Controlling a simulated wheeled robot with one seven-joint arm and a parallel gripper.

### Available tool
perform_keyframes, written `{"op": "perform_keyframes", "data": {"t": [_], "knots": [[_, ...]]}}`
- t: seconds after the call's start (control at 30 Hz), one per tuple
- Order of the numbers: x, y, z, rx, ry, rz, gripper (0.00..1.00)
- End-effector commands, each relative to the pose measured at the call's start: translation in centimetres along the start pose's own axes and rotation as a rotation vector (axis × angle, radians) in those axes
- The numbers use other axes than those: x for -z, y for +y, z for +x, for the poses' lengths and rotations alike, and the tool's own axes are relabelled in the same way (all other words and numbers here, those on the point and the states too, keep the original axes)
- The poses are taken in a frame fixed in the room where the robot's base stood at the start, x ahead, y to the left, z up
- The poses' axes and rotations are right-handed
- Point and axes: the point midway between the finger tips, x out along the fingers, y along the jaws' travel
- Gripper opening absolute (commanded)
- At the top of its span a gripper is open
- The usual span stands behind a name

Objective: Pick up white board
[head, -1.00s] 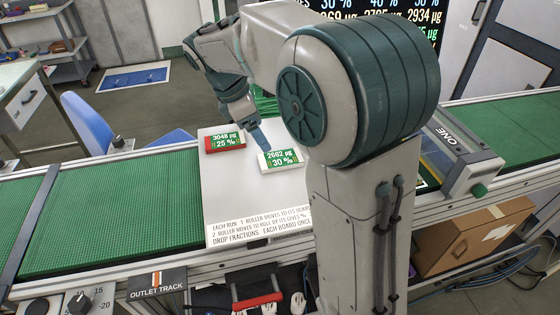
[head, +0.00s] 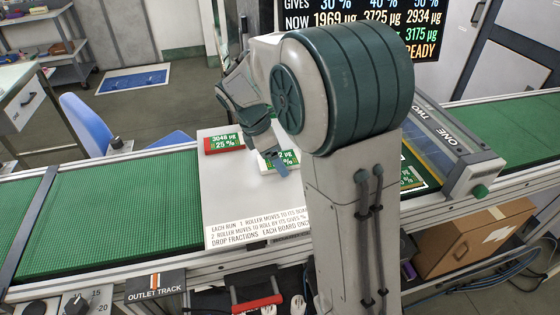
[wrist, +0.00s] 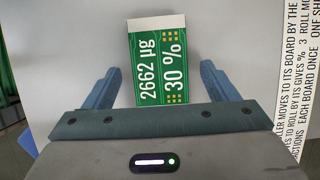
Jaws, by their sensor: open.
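The white board (head: 292,158) is a small block with a white edge and a green label reading 30 %. It lies on the pale plate (head: 225,190), partly hidden by my gripper in the head view. My gripper (head: 279,166) is over it, with the fingers open. In the wrist view the white board (wrist: 158,65) reads 2662 µg, 30 %. It lies between the two blue fingers, with a gap on each side, and its far white end reaches past the fingertips. I cannot tell the height of the fingertips above the plate.
A red board (head: 224,144) labelled 3048 µg, 25 % lies on the plate just left of the white board. A green belt (head: 110,205) runs to the left. A roller unit marked ONE (head: 462,150) stands at the right. Bare plate lies toward the front.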

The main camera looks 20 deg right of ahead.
Motion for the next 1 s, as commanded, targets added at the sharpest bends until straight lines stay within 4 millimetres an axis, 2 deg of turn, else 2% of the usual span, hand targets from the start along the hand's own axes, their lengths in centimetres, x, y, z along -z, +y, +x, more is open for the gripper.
{"op": "perform_keyframes", "data": {"t": [0.03, 0.07, 0.2, 0.23, 0.57, 0.77, 0.9, 1.0], "knots": [[0.0, 0.0, 0.0, 0.000, 0.000, 0.000, 0.80], [0.0, 0.0, 0.0, 0.000, 0.000, 0.000, 0.74], [0.0, 0.0, 0.0, 0.000, 0.000, 0.000, 0.35], [0.0, 0.0, 0.0, 0.000, 0.000, 0.000, 0.30], [-0.1, 0.0, -0.2, -0.001, 0.000, 0.000, 0.30], [-0.7, 0.1, -1.8, -0.003, 0.000, 0.002, 0.30], [-1.7, 0.1, -4.1, -0.005, 0.001, 0.003, 0.30], [-4.2, -0.6, -4.2, -0.002, 0.000, 0.008, 0.30]]}}
